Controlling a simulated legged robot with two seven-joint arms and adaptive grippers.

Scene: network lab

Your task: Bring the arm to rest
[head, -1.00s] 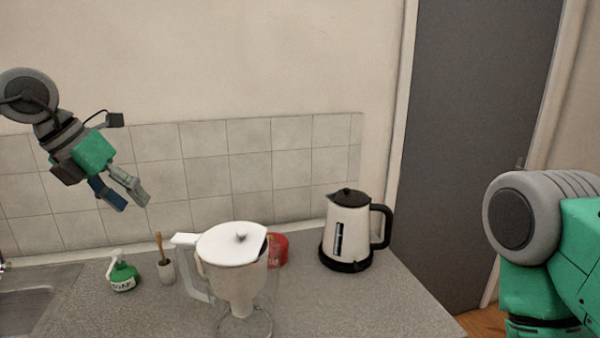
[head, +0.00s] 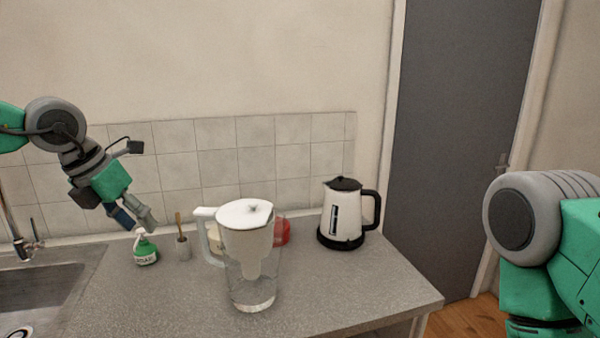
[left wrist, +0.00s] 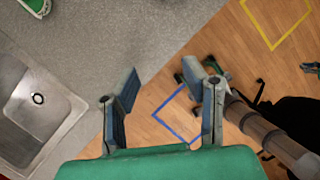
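My left arm comes in from the left in the head view. Its gripper (head: 136,217) hangs pointing down above the back of the counter, close to the green soap bottle in the picture. In the left wrist view the two fingers of the left gripper (left wrist: 162,82) stand apart with nothing between them. Beyond them show the counter edge and the wooden floor. A green and grey part of my right arm (head: 535,245) shows at the right edge of the head view; its gripper is out of sight.
The grey counter (head: 180,300) holds a soap bottle (head: 146,252), a pot with a brush (head: 183,248), a clear water pitcher (head: 250,275), a red object (head: 282,232) and a kettle (head: 345,215). A sink (head: 40,285) with a tap (head: 25,245) is at left. The front counter is clear.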

